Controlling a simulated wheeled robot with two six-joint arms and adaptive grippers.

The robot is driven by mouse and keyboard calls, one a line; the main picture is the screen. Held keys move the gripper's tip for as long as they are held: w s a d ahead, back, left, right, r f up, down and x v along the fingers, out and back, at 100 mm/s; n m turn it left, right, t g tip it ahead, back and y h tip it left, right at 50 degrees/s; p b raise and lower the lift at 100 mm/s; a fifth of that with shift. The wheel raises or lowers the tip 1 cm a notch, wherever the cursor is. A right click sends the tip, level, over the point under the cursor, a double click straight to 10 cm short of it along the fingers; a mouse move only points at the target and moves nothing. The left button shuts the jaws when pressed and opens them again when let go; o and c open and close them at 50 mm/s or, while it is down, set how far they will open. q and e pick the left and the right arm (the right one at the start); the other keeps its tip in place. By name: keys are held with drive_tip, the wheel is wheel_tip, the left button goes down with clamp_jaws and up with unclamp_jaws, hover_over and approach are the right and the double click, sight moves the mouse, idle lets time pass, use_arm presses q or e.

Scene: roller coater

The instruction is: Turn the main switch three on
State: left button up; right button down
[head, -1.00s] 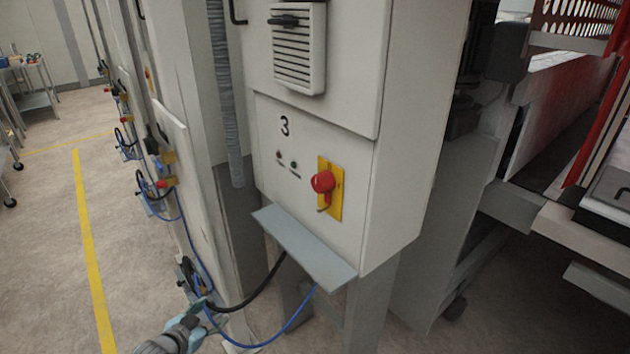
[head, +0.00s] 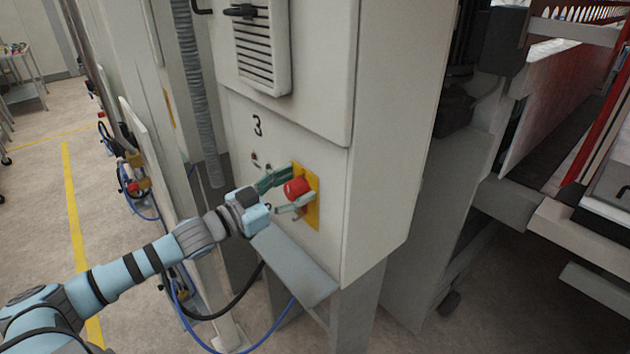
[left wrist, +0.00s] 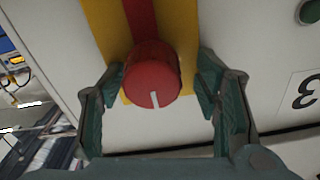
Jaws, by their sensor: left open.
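My left gripper (head: 285,192) is open, with one finger above and one below the knob. In the left wrist view the red knob (left wrist: 151,80) sits between the two open fingers (left wrist: 160,95), and gaps show on both sides. A white mark shows on the knob's face. The red bar behind it runs along the yellow plate (left wrist: 100,25). My right gripper is not in view.
A grey ledge (head: 292,265) juts out below the switch, under my left gripper. Small indicators (head: 255,157) sit left of the knob. A black cable and a blue cable (head: 268,332) hang below. Red-framed machinery stands at the right.

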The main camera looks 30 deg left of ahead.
use_arm(q)
drive_tip(key=shift+d+f, duration=0.2)
drive_tip(key=shift+d, duration=0.05)
drive_tip(key=shift+s+d, duration=0.1)
drive_tip(key=shift+d, duration=0.05)
drive_tip(key=shift+s+m, duration=0.3)
drive_tip(key=shift+s, duration=0.15)
drive_tip(key=shift+c, duration=0.3)
drive_tip(key=shift+w+a, duration=0.1)
drive_tip(key=shift+a, duration=0.2)
drive_tip(key=c, duration=1.1)
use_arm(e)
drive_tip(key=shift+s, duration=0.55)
